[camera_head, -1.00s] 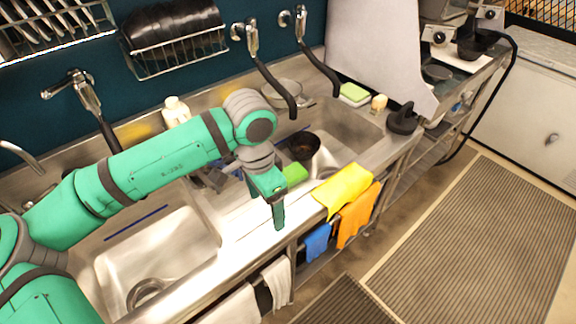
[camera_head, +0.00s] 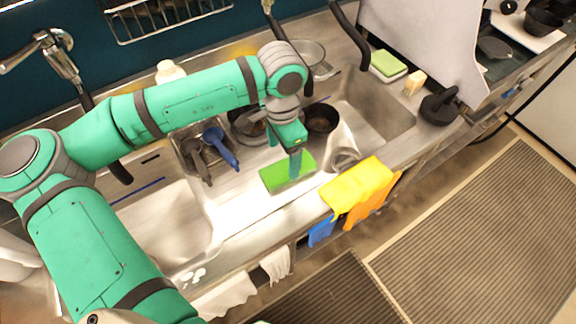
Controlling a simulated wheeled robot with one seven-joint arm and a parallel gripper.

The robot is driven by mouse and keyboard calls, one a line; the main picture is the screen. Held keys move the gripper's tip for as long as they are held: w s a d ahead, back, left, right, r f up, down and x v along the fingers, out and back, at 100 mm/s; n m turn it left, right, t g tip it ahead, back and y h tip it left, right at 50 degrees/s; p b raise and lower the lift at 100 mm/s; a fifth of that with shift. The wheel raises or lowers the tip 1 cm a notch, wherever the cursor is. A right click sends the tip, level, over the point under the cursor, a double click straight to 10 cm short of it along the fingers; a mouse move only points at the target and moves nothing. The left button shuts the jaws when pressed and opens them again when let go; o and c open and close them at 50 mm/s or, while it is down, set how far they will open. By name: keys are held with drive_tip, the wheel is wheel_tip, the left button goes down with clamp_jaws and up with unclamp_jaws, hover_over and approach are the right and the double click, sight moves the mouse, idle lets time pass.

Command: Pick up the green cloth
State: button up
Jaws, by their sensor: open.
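The green cloth (camera_head: 276,178) lies flat on the steel divider between the two sink basins. My gripper (camera_head: 296,172) points down over the right part of the cloth, with its fingertips at or just above it. I cannot tell whether they touch the cloth. The gripper is open, and its fingers hide a small strip of the cloth.
A yellow cloth (camera_head: 357,187) drapes over the counter's front edge just right of the green cloth. A dark pot (camera_head: 320,118) stands behind it. Blue-handled utensils (camera_head: 222,147) lie to the left. A green-and-white sponge (camera_head: 388,63) sits behind the right basin.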

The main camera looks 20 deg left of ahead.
sight(284, 168)
drive_tip(key=shift+w+f, duration=0.1)
drive_tip(key=shift+f, duration=2.9)
drive_tip(key=shift+d, duration=0.1)
drive_tip(key=c, duration=1.2)
